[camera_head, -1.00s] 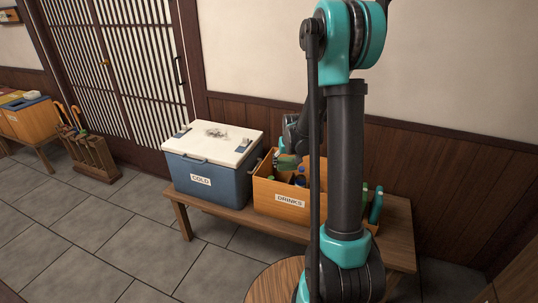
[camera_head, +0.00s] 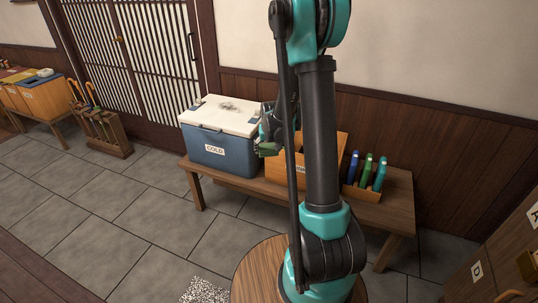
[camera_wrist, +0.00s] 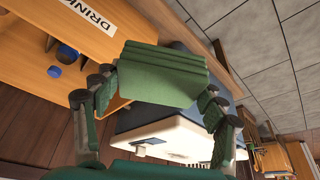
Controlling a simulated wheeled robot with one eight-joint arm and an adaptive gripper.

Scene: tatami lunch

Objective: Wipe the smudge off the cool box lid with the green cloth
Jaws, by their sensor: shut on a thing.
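The cool box (camera_head: 213,157) is blue, marked COLD, and stands on the low bench with its white lid (camera_head: 204,117) shut. A dark grey smudge (camera_head: 231,106) lies on the lid toward the back. My gripper (camera_wrist: 155,95) is shut on the folded green cloth (camera_wrist: 163,70). In the head view the cloth (camera_head: 266,149) is at the right front corner of the cool box, beside the DRINKS crate. Part of my gripper is hidden behind my arm there. In the wrist view the lid (camera_wrist: 185,142) shows beyond the cloth, and the smudge is not visible.
The wooden DRINKS crate (camera_head: 285,170) stands right of the cool box, partly hidden by my arm. A small holder with several bottles (camera_head: 367,168) is farther right on the bench (camera_head: 390,215).

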